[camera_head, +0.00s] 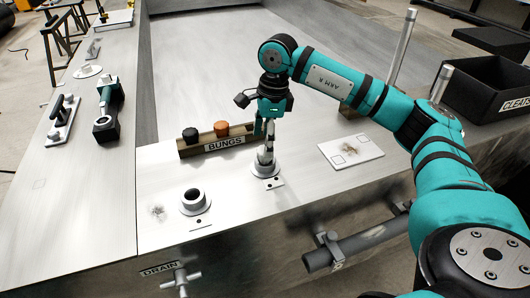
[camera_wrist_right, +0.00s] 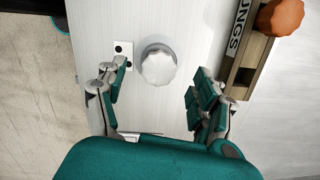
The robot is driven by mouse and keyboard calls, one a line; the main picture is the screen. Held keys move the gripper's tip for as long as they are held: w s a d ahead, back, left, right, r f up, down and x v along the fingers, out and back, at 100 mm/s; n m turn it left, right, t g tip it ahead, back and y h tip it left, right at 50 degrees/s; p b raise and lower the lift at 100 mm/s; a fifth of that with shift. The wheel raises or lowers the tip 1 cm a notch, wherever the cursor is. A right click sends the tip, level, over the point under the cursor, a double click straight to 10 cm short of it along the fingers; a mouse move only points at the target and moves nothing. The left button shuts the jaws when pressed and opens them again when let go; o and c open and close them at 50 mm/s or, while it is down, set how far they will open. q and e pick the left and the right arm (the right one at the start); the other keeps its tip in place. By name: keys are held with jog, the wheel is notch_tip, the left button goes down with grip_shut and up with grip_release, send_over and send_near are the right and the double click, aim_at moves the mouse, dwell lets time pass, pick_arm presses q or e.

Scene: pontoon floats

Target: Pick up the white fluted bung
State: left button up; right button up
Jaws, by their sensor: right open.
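The white fluted bung (camera_wrist_right: 158,66) shows from above in the wrist view, with scalloped edges, on a pale round collar. It lies between the tips of my right gripper (camera_wrist_right: 162,78), with a gap on each side. The gripper is open and empty. In the head view my right gripper (camera_head: 266,143) points down over the collar (camera_head: 264,172) at the front of the pale deck. Its fingers hide most of the bung there, and their height above the deck is hard to tell. My left gripper is not in view.
The BUNGS rack (camera_head: 230,143) stands close by, holding a black bung (camera_head: 190,135) and an orange bung (camera_head: 221,128). An open collar (camera_head: 194,201) sits front left. A white plate (camera_head: 350,151) lies to the right, near an upright post (camera_head: 402,48) and the CLEATS bin (camera_head: 487,95).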

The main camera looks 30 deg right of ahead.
notch_tip(320, 180, down, 4)
jog(key=shift+r+p, duration=0.25)
jog(key=shift+p, duration=0.55)
jog(key=shift+f, duration=0.25)
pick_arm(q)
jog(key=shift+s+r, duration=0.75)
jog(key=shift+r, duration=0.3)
pick_arm(e)
jog(key=c, duration=1.3)
jog(key=shift+o, duration=0.2)
